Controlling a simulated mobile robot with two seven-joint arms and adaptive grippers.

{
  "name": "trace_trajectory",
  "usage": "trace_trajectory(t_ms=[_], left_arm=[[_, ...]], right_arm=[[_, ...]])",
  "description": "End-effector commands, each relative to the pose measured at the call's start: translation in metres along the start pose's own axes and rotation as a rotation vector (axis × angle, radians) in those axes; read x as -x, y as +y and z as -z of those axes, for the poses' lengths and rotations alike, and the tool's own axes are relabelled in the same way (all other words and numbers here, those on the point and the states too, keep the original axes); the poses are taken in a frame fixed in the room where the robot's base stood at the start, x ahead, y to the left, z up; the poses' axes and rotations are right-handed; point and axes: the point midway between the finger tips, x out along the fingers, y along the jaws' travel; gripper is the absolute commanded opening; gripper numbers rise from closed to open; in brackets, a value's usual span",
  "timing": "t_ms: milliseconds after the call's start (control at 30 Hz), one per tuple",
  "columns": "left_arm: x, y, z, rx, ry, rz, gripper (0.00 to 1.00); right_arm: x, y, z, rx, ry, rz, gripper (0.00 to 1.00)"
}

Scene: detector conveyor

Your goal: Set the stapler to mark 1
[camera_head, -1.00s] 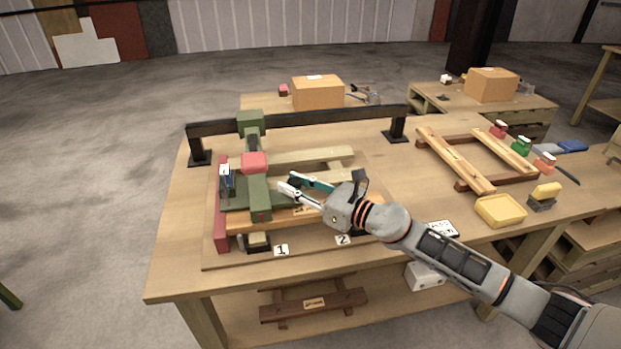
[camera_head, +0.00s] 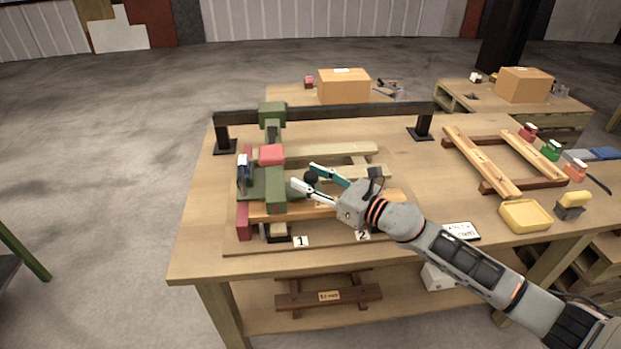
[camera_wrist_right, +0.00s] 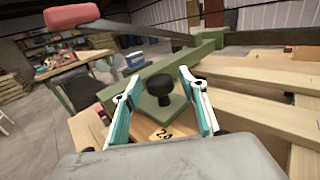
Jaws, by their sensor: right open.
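The stapler (camera_head: 276,195) is a green device with a red block on top, at the left of the bench below a dark rail. A black knob (camera_head: 311,178) is at its right side. The label for mark 1 (camera_head: 300,242) is on the front board, slightly right of the stapler's body; mark 2 (camera_head: 362,236) is farther right. My right gripper (camera_head: 304,177) is open at the knob. In the right wrist view the black knob (camera_wrist_right: 160,88), on a green plate, appears between the open fingers; contact cannot be told. My left gripper is not in view.
Wooden slats (camera_head: 315,152) lie behind the gripper. A second wooden frame (camera_head: 481,160) stands to the right, with a yellow tray (camera_head: 525,214) in front. A dark rail (camera_head: 350,110) spans the back of the work area.

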Motion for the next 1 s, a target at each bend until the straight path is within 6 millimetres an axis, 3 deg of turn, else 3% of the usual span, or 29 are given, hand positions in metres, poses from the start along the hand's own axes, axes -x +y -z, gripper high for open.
trace_trajectory(t_ms=[233, 500, 700, 1000], left_arm=[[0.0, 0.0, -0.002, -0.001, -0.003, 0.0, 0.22], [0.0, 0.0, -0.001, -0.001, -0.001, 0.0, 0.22], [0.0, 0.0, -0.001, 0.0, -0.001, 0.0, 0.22], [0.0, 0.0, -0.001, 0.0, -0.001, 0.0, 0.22]], right_arm=[[0.019, -0.001, 0.002, 0.0, 0.003, 0.002, 0.42], [0.074, 0.0, 0.002, -0.004, 0.002, 0.0, 0.42], [0.104, 0.001, 0.001, -0.002, 0.001, 0.0, 0.42], [0.12, 0.001, 0.0, 0.0, 0.0, -0.001, 0.42]])
